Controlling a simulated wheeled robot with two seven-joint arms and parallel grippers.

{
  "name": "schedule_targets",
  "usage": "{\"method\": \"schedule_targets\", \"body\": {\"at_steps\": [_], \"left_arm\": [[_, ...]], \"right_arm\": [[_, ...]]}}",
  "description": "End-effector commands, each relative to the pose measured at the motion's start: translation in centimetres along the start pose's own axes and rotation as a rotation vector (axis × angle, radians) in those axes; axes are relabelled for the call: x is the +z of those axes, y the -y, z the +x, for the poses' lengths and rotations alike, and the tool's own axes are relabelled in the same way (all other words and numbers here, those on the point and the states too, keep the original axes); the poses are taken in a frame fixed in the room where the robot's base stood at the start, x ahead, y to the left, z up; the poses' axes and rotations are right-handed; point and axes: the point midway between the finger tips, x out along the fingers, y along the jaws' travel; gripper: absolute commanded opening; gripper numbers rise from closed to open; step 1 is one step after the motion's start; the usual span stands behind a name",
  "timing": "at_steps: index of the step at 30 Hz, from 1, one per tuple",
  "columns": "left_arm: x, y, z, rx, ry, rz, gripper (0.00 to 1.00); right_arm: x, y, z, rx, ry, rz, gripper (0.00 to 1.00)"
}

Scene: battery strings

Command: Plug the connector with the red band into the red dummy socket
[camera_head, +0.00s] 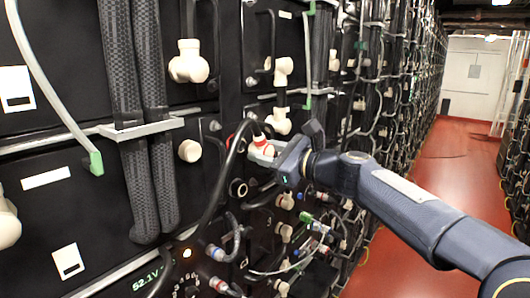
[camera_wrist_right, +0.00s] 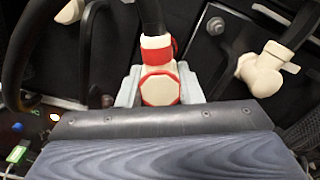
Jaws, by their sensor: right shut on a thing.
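The connector with the red band (camera_head: 260,140) is a white plug with red trim on a thick black cable. It also shows in the wrist view (camera_wrist_right: 157,50), with a red-edged end facing the camera. My right gripper (camera_head: 264,154) is shut on it, with grey fingers on both sides of the body in the wrist view (camera_wrist_right: 160,92). The connector is close to the black battery front; I cannot tell whether it touches anything. I cannot make out the red dummy socket for certain. My left gripper is not in view.
White elbow connectors (camera_head: 188,62) stick out of the black battery fronts, and another (camera_wrist_right: 262,70) is at the right in the wrist view. A dark round port (camera_head: 238,188) lies below the gripper. Braided cables (camera_head: 140,120) hang left. The red aisle floor (camera_head: 440,200) is clear.

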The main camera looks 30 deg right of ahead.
Motion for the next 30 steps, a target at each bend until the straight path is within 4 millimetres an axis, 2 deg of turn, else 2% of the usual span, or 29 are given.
{"method": "schedule_targets", "body": {"at_steps": [11, 30], "left_arm": [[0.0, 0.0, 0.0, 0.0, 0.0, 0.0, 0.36], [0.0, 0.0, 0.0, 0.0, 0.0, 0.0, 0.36]], "right_arm": [[0.1, 0.0, 0.1, 0.0, 0.001, 0.0, 0.05], [0.1, 0.0, 1.6, 0.001, 0.002, 0.0, 0.05]]}}
